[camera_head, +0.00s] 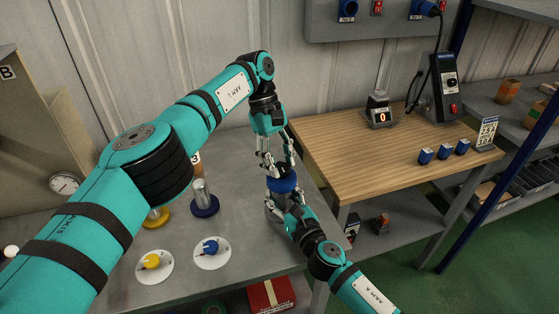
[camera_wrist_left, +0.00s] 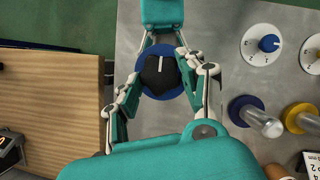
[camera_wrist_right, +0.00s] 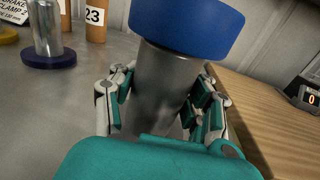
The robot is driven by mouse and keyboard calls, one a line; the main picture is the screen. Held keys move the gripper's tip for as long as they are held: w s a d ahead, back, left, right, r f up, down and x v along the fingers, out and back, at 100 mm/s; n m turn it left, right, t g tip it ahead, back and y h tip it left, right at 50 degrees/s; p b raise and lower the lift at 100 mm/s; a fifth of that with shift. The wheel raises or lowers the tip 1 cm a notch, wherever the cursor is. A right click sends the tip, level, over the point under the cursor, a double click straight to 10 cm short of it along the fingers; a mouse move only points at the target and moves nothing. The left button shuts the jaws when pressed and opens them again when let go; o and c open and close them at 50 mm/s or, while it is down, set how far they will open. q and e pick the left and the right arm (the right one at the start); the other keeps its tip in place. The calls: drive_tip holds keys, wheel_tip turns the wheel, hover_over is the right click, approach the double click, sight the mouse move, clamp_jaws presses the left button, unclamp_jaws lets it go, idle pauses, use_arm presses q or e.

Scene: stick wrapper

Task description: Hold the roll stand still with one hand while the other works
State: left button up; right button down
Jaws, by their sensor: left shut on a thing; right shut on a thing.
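An upright grey cylinder (camera_wrist_right: 160,95) with a wide blue cap (camera_wrist_right: 188,22) stands on the grey table; I take it for the roll stand. In the head view the blue cap (camera_head: 283,184) sits between my two grippers. My right gripper (camera_head: 277,202) is shut on the grey cylinder below the cap, with a finger on each side. The cylinder's base is hidden.
Left on the table are a metal post on a blue base (camera_head: 205,204), a yellow base (camera_head: 157,217), a blue-knob dial (camera_head: 212,253) and a yellow-knob dial (camera_head: 154,266). A wooden bench (camera_head: 390,150) stands close at right, holding a counter (camera_head: 380,112) and small blue items (camera_head: 443,153).

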use_arm(q)
drive_tip(key=shift+w+a, duration=0.1)
use_arm(e)
drive_tip(key=shift+f, duration=0.1)
use_arm(q)
drive_tip(key=o, duration=1.2)
